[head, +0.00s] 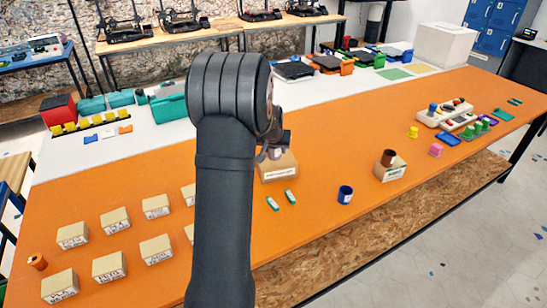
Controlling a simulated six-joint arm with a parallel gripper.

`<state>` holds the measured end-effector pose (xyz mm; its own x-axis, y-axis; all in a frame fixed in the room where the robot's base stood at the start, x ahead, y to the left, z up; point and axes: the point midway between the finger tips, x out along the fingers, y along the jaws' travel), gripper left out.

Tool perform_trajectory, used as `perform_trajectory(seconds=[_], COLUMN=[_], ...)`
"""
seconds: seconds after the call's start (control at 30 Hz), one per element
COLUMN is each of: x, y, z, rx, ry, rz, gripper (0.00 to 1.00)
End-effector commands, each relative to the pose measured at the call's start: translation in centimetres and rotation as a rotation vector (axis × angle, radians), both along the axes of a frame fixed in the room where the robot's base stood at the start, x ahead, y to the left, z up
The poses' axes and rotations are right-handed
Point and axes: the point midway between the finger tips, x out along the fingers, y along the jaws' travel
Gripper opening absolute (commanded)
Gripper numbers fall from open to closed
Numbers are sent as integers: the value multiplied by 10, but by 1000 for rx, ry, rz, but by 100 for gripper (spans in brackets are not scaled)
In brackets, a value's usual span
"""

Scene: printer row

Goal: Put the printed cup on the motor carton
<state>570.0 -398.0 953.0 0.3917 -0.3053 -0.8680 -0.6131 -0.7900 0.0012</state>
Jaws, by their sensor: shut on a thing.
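My gripper (272,152) is mostly hidden behind my arm. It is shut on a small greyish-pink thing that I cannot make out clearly. It shows in front of or above a tan carton (280,172) with a dark printed label, partly covered by my arm. Another labelled carton (391,173) stands to the right with a brown cup (388,158) upright on its top. A dark blue cup (345,195) stands on the orange table between them, nearer the front edge. The labels are too small to tell which is the motor carton.
Several labelled tan boxes (115,221) and an orange spool-like thing (37,262) are at the left. Two small green-and-white pieces (273,204) lie before the tan carton. Pink (436,150) and yellow (413,132) pieces lie at the right. The orange table (320,150) has free room mid-table.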

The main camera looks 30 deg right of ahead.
Motion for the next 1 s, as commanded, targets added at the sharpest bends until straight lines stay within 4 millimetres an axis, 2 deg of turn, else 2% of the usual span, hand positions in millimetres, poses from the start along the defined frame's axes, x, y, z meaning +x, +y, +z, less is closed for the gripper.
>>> perform_trajectory(seconds=[0.17,0.43,0.8,0.83,0.93,1.0], x=[7,7,7,7,7,7], y=[3,3,3,3,3,3], z=[-8,-43,-47,-48,-47,-47], rx=[0,1,-1,-1,-1,-1], ry=[0,1,-1,-1,-1,-1], rz=[0,0,0,0,0,0], gripper=[21,21,21,44,64,64])
